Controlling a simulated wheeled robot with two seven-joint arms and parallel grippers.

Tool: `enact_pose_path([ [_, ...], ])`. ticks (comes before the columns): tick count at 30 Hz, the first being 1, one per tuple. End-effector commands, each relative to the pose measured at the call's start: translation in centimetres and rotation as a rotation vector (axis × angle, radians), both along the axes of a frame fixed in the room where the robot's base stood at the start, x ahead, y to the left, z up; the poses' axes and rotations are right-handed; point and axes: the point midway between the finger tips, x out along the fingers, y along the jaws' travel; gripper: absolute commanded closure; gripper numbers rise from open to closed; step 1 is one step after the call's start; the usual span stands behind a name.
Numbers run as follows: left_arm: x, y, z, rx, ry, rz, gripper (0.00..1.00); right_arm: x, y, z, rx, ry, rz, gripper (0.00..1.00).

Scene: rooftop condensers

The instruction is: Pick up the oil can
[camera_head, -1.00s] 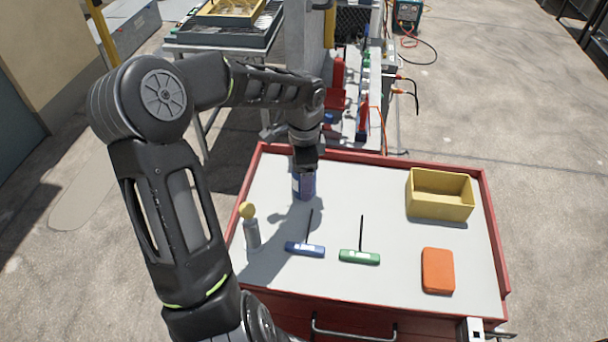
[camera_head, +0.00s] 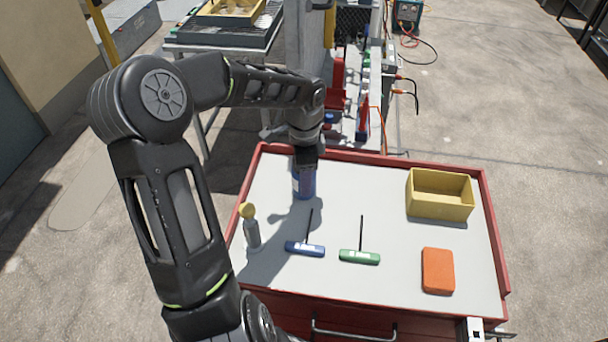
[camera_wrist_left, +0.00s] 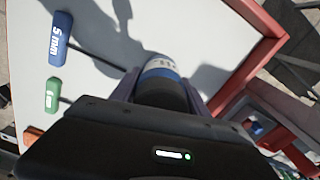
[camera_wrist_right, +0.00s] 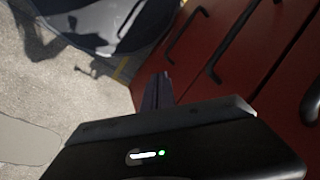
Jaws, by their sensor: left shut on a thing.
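The oil can (camera_head: 304,185), a blue can with a pale label band, stands upright at the back left of the cart top. My left gripper (camera_head: 307,164) comes down on it from above and is shut on its upper part. In the left wrist view the can's dark top and blue-white body (camera_wrist_left: 161,72) sit between the two fingers; its lower part is largely hidden there. My right gripper (camera_wrist_right: 158,92) is shut and empty, in front of the cart's red drawers in the right wrist view.
The red cart's grey top (camera_head: 380,195) also holds a yellow-topped grey bottle (camera_head: 251,228), a blue T-handle key (camera_head: 305,249), a green T-handle key (camera_head: 360,257), an orange block (camera_head: 438,270) and a yellow bin (camera_head: 440,196). A raised red rim edges the cart. The middle is clear.

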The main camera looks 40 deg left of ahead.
Motion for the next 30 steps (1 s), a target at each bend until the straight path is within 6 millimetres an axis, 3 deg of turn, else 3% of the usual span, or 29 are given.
enact_pose_path([
  [3, 0.0, 0.0, 0.0, 0.0, 0.0, 0.0, 1.0, 0.0, 0.0, 0.0, 0.0, 0.0, 0.0, 1.0],
  [14, 0.1, 0.1, 0.5, 0.002, -0.002, 0.0, 1.0, 0.0, 0.0, -0.1, 0.0, 0.0, 0.0, 1.0],
  [20, 0.1, 0.1, 3.2, 0.004, -0.005, 0.0, 1.0, 0.0, 0.0, -0.3, 0.001, -0.001, 0.001, 1.0],
  [30, 0.1, 0.0, 9.2, 0.002, -0.004, 0.0, 1.0, 0.1, 0.1, -0.9, 0.002, -0.004, 0.001, 1.0],
])
